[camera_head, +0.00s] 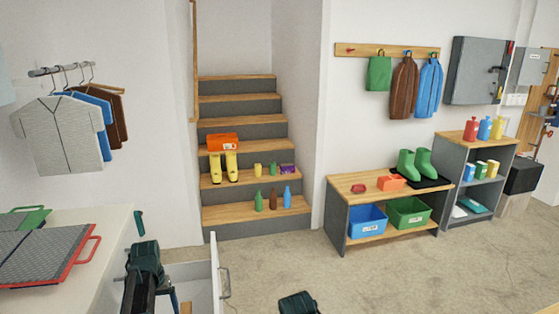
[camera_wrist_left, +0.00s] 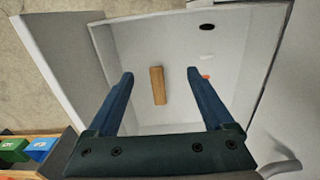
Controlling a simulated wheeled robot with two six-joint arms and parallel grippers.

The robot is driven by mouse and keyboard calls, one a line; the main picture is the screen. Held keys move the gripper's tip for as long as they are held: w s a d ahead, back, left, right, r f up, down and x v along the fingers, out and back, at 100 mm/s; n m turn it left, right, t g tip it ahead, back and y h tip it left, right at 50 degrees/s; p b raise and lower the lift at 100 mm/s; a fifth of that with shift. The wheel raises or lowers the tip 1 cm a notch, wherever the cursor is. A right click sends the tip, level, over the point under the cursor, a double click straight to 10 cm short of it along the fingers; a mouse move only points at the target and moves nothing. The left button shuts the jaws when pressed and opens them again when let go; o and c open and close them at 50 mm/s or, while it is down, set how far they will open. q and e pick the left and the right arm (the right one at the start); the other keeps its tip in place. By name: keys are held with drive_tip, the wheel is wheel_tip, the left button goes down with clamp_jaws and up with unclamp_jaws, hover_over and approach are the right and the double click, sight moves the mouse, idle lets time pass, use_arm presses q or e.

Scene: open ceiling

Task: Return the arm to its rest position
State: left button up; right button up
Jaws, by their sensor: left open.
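My left gripper (camera_wrist_left: 160,73) is open and empty in the left wrist view, its two dark teal fingers spread above an open white drawer (camera_wrist_left: 125,40). A wooden block (camera_wrist_left: 158,86) lies on the drawer floor between the fingers in the picture, apart from both. In the head view my left arm (camera_head: 146,262) reaches over the drawer (camera_head: 215,268) at the lower left, and hides part of its inside. A dark teal part of my right arm (camera_head: 298,304) shows at the bottom edge; its fingers cannot be made out.
A dark oval item (camera_wrist_left: 207,27) and a small orange item (camera_wrist_left: 205,77) also lie in the drawer. A white counter (camera_head: 95,262) with a red-handled grey tray (camera_head: 45,262) stands left of my left arm. Stairs, a bench (camera_head: 345,190) and shelves stand behind clear floor.

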use_arm(q)
drive_tip(key=s+d+r+m+p, duration=0.2)
drive_tip(key=s+d+r+p, duration=0.2)
drive_tip(key=d, duration=0.5)
drive_tip(key=s+d+r+m+p, duration=0.2)
drive_tip(key=s+d+r+p, duration=0.2)
drive_tip(key=s+d, duration=0.3)
drive_tip(key=s+d+r+m+y+p, duration=0.1)
drive_tip(key=s+d+r+p, duration=0.3)
drive_tip(key=d, duration=0.9)
drive_tip(key=shift+s+r+m+p, duration=0.4)
drive_tip(key=shift+s+r+m, duration=0.2)
drive_tip(key=shift+s, duration=0.05)
